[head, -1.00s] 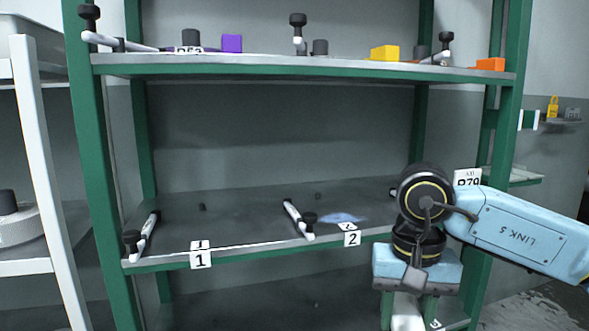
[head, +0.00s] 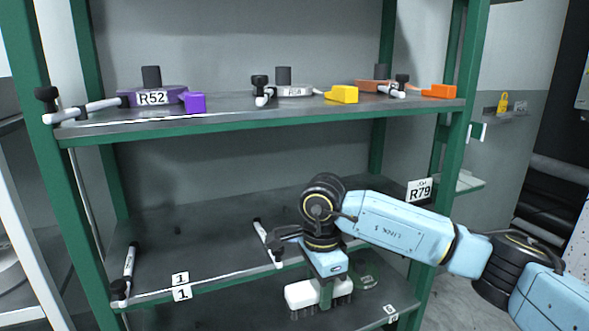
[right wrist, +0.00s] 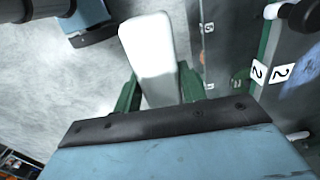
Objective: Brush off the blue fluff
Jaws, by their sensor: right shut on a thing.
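My right gripper (head: 326,288) is shut on a white brush (head: 299,295) with dark bristles pointing down. It holds the brush in front of the middle shelf's front edge, below that shelf's level in the head view. The right wrist view shows the brush (right wrist: 152,45) between the green fingers (right wrist: 158,88). The blue fluff (right wrist: 302,98) is a flat bluish patch on the shelf near the "2" labels (right wrist: 281,72), at the right edge of the wrist view. In the head view my arm hides it. The left gripper is not in view.
The green-framed rack has a middle shelf (head: 190,235) with black-and-white rods (head: 130,262) at its front edge. The upper shelf (head: 270,118) carries a purple block (head: 195,102), a yellow block (head: 342,94) and an orange block (head: 439,91). A green post (head: 440,160) stands behind my arm.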

